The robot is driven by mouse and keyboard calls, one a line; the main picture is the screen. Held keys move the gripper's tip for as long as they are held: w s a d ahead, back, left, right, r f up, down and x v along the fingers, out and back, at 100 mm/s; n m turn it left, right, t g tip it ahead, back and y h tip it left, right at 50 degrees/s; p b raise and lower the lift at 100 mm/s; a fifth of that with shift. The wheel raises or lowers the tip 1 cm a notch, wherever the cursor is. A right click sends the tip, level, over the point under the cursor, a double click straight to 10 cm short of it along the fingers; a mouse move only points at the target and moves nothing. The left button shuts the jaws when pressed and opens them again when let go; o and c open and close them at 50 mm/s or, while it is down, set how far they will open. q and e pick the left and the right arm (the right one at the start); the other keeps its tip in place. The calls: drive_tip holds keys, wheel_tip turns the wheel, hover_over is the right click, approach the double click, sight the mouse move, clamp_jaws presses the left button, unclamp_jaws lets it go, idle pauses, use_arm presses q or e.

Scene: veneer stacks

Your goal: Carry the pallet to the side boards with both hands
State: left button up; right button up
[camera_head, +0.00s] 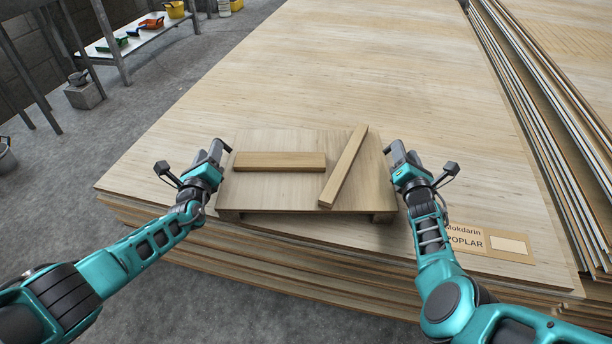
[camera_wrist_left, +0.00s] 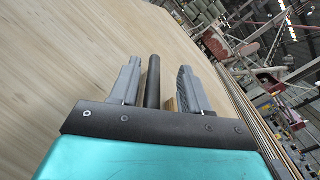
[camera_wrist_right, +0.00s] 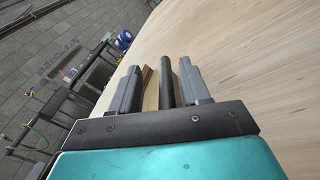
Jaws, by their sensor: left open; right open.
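The pallet (camera_head: 270,192), a small wooden board on low feet, lies flat near the front edge of the large veneer stack (camera_head: 330,60). One wooden bar (camera_head: 280,162) lies crosswise on its left part, another (camera_head: 344,168) slantwise on its right part. My left gripper (camera_head: 218,149) is at the pallet's left edge, open. In the left wrist view a dark handle bar (camera_wrist_left: 153,82) stands between its fingers. My right gripper (camera_head: 400,150) is at the right edge, open, with a dark handle bar (camera_wrist_right: 167,82) between its fingers in the right wrist view.
A second stack of boards (camera_head: 550,90) runs along the right, across a narrow gap. A label reading POPLAR (camera_head: 480,242) lies at the front right. The veneer surface beyond the pallet is clear. A bench (camera_head: 140,45) with coloured trays stands back left on grey floor.

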use_arm(q)
drive_tip(key=shift+s+f, duration=0.1)
drive_tip(key=shift+s, duration=0.05)
drive_tip(key=shift+s+f, duration=0.1)
drive_tip(key=shift+s, duration=0.45)
use_arm(e)
wheel_tip(320, 180, up, 7)
drive_tip(key=shift+d+r, duration=0.1)
drive_tip(key=shift+r, duration=0.05)
wheel_tip(320, 180, up, 2)
drive_tip(key=shift+w+d, duration=0.1)
drive_tip(key=shift+w, duration=0.05)
use_arm(q)
drive_tip(key=s, duration=1)
drive_tip(key=shift+s, duration=0.3)
use_arm(e)
drive_tip(key=shift+r, duration=0.3)
drive_tip(key=shift+s+a, duration=0.2)
